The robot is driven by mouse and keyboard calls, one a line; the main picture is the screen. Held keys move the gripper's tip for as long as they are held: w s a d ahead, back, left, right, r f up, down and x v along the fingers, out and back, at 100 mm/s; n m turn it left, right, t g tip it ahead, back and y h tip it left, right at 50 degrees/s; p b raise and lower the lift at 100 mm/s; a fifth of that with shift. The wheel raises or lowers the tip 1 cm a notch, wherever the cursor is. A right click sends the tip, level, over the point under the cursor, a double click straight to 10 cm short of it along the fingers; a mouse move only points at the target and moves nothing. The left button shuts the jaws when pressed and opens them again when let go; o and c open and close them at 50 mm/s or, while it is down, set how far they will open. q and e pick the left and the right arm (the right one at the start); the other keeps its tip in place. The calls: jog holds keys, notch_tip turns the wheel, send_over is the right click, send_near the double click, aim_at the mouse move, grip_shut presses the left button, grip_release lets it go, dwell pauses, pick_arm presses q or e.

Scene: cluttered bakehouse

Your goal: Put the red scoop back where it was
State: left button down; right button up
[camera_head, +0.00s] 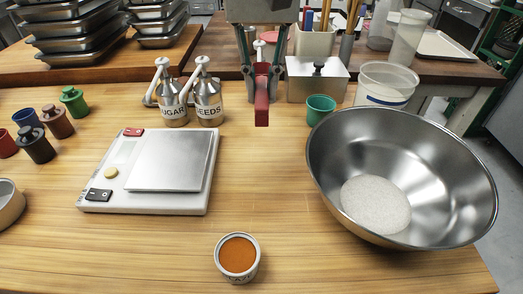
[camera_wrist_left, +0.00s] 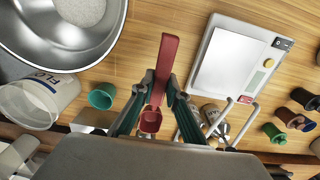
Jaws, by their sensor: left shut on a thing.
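The red scoop (camera_head: 262,103) hangs in the air near the back of the table, its handle toward the front. My left gripper (camera_head: 261,92) is shut on the red scoop, one finger on each side. In the left wrist view the red scoop (camera_wrist_left: 165,58) points up and away from my left gripper (camera_wrist_left: 157,88), and its small bowl lies between the fingers. In the head view the gripper partly hides the scoop's bowl. My right gripper is not in view.
A large steel bowl (camera_head: 455,158) with white powder stands at right, a scale (camera_head: 198,195) at left. SUGAR and SEEDS pump jars (camera_head: 208,103), a green cup (camera_head: 320,109) and a flour tub (camera_head: 388,82) stand behind. A cup of orange powder (camera_head: 238,257) is in front. The middle is clear.

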pick_arm(q)
jog(key=b, duration=0.2)
send_over(262, 166)
notch_tip(262, 166, down, 12)
jog(key=shift+w+r, duration=0.1)
notch_tip(262, 166, down, 4)
jog(key=shift+r+b, duration=0.1)
jog(key=shift+b, duration=0.3)
jog(key=shift+f, duration=0.4)
jog(key=shift+r, duration=0.15)
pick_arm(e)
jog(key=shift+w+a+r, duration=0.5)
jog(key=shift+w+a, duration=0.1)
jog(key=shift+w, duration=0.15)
pick_arm(q)
jog(key=c, duration=2)
grip_release()
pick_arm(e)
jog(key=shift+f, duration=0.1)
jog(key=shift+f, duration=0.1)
